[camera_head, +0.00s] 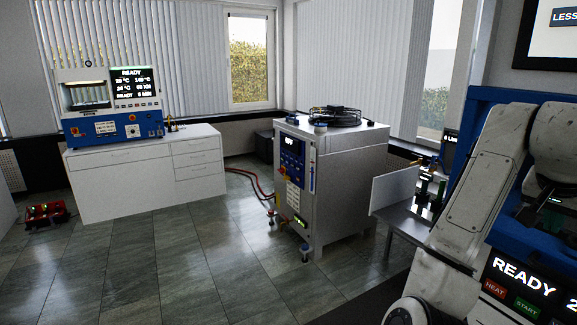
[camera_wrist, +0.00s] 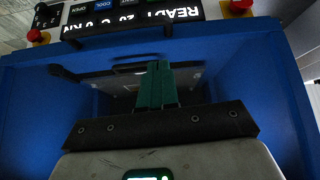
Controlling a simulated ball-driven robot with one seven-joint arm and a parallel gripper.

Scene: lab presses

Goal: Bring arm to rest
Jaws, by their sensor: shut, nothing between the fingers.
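My gripper (camera_wrist: 156,84) shows in the wrist view with its two green fingers shut together and nothing between them. It points into the open front of a blue press housing (camera_wrist: 35,100). A dark tray-like panel with a handle lies behind the fingers, and I cannot tell whether they touch it. In the camera_head view my white arm stands at the right, in front of the large blue press (camera_head: 482,97).
The large press has a READY screen (camera_head: 525,283). A side table (camera_head: 408,222) with small green items stands close left of my arm. A grey wheeled unit (camera_head: 345,190) stands mid-room. A smaller press (camera_head: 108,103) sits on a white cabinet (camera_head: 140,180). The tiled floor at left-centre is clear.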

